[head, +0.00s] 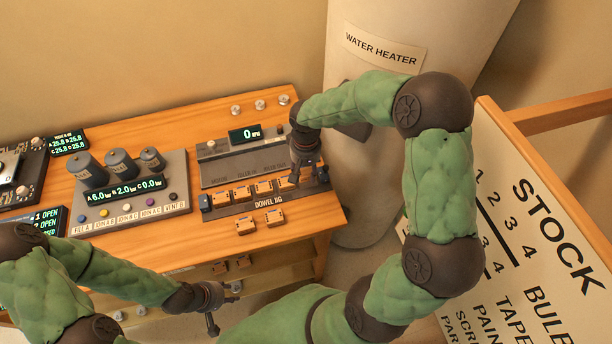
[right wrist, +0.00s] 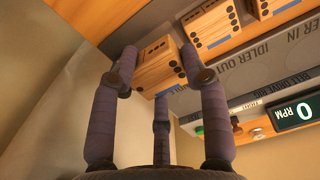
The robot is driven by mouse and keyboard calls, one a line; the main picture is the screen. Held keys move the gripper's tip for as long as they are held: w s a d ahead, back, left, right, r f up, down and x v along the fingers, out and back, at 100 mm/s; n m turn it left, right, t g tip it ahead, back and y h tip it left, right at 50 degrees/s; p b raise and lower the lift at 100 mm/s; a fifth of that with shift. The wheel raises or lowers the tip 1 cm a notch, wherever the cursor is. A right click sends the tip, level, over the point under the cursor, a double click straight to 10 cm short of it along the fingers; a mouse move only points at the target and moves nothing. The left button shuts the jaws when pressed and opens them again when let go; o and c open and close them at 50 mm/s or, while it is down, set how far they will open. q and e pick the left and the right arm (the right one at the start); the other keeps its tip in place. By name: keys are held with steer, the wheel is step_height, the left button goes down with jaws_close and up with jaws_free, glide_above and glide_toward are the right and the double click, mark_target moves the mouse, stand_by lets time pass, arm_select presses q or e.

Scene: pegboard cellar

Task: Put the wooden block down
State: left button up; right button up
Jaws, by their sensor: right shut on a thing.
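The wooden block (right wrist: 158,68) is light wood with black dots and a blue strip. In the right wrist view it sits between the fingers of my right gripper (right wrist: 160,75), which is shut on it. In the head view my right gripper (head: 298,178) points down at the right end of the dowel jig (head: 318,187), and its fingers largely hide the block. I cannot tell whether the block touches the jig. My left gripper (head: 222,312) is in front of the bench, its fingers spread apart and empty.
Several similar blocks (head: 245,194) line the jig left of my right gripper. A valve panel (head: 132,205) with canisters stands left. The water heater (head: 385,55) and a stock board (head: 545,240) are at the right.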

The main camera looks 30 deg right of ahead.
mark_target(307, 175)
steer(key=shift+w+d+f, duration=0.35)
steer(key=shift+w+f, duration=0.1)
steer(key=shift+f, duration=0.25)
steer(key=f, duration=0.2)
steer(key=f+b, duration=0.1)
steer(key=shift+w+d+f, duration=0.15)
steer(key=shift+w+f, duration=0.05)
steer(key=shift+f, duration=0.15)
steer(key=shift+r, duration=0.1)
steer(key=shift+f, duration=0.2)
steer(key=o, duration=0.7)
steer(key=shift+r, duration=0.1)
